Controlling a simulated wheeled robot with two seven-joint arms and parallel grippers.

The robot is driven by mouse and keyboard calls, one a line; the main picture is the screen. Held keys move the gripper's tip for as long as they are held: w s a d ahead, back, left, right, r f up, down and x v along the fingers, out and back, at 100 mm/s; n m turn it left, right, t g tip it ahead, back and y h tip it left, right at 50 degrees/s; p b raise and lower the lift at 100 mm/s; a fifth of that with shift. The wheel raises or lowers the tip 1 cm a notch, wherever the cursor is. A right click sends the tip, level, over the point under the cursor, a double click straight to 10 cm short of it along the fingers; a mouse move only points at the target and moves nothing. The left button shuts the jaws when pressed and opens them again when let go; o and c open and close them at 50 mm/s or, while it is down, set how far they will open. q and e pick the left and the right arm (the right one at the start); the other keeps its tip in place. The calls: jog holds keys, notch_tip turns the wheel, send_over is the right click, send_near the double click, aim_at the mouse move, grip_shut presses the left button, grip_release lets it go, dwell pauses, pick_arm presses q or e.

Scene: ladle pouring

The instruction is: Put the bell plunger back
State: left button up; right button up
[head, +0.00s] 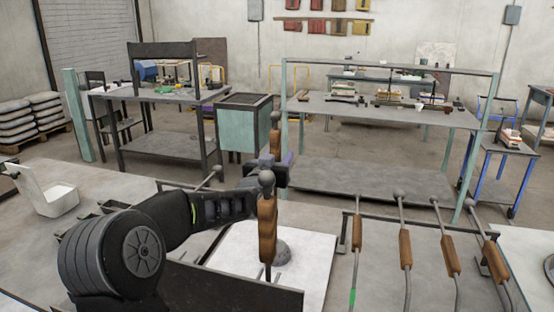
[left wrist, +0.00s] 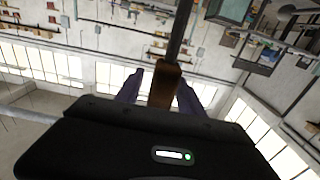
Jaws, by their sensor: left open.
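My left gripper (head: 281,171) is open above the white board in the middle of the head view. A long tool with a brown handle (head: 268,228) and a grey ball top stands upright just in front of it; a second brown handle (head: 275,142) shows behind and above it. In the left wrist view, a brown handle (left wrist: 165,84) with a dark rod lies between the spread purple fingers. I cannot tell which handle this is, or whether a finger touches it. A grey dome (head: 277,254) sits on the white board (head: 310,258). My right gripper is out of view.
A rack (head: 345,225) at the right holds several ball-topped tools with brown handles, one marked green. Another ball-topped rod (head: 217,172) is at the left. A white scoop-shaped container (head: 57,198) stands far left. Workbenches (head: 385,106) stand behind.

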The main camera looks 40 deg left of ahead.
pick_arm(q)
jog(key=shift+r, duration=0.15)
jog(key=shift+s, duration=0.2)
jog(key=b+v, duration=0.3)
jog(key=v, duration=0.8)
jog(key=shift+s+d, duration=0.2)
jog(key=shift+s, duration=0.1)
dwell(1.2)
